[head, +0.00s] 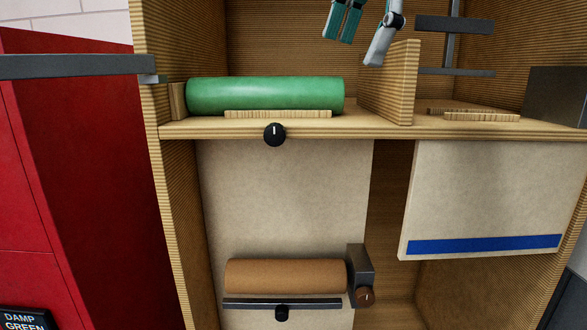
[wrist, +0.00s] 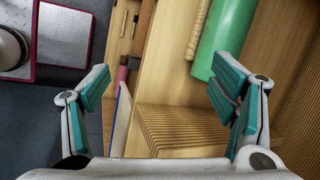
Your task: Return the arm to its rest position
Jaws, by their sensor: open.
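My gripper (head: 362,22) hangs at the top of the head view, above the wooden shelf and near an upright wooden divider (head: 402,85). Its two teal-padded fingers are spread apart with nothing between them. In the wrist view my gripper (wrist: 158,98) is also open and empty, with its fingers at the left and right. A green roll (head: 265,95) lies on the shelf, left of and below the gripper in the head view. The roll (wrist: 222,40) also shows behind the right finger in the wrist view.
The wooden shelf (head: 210,130) has a black knob (head: 274,134) on its front edge. Below are a brown roll (head: 285,275) and a hanging panel with a blue strip (head: 485,244). A red cabinet (head: 80,150) stands at left, with a grey bar (head: 75,66) across it.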

